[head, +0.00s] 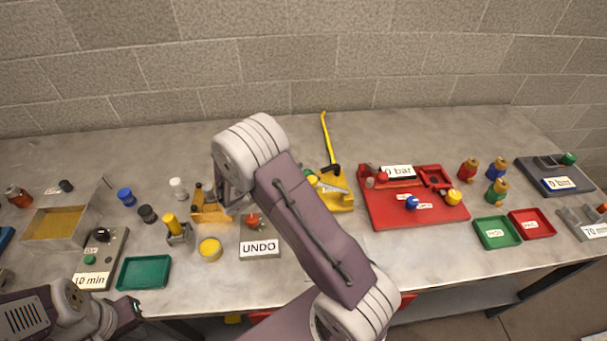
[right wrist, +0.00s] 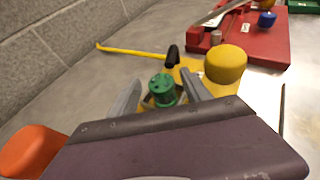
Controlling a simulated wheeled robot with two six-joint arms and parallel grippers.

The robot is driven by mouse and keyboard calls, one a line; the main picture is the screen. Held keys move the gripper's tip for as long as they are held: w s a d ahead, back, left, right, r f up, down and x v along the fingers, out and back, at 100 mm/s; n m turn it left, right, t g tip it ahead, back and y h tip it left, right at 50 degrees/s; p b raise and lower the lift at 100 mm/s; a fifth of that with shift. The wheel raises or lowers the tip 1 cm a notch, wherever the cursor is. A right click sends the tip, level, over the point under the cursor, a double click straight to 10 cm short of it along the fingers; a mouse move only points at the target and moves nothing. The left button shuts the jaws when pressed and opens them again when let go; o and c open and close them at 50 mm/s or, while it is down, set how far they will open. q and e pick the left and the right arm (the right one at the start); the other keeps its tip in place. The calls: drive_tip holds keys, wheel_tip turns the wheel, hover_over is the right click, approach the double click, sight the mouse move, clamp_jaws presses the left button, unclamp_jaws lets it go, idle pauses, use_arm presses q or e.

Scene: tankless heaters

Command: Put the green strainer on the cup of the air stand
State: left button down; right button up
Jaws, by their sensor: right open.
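A green ribbed cylindrical piece (right wrist: 161,88), which looks like the green strainer, stands between the open fingers of my right gripper (right wrist: 160,98) in the right wrist view. It is beside a yellow-capped piece (right wrist: 225,65), on or by the yellow base with a long lever. In the head view only a bit of green (head: 309,173) shows past my right arm, which hides my right gripper. My left gripper (head: 130,308) is low at the left, above the table's front edge; its finger opening is unclear. I cannot tell which fixture is the air stand or see its cup.
A red board (head: 400,212) with a "0 bar" label lies right of the yellow lever base (head: 337,196). Green (head: 497,232) and red (head: 532,224) trays and several small bottles stand further right. An UNDO block (head: 259,246) and small containers are at left.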

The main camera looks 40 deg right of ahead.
drive_tip(key=v, duration=1.2)
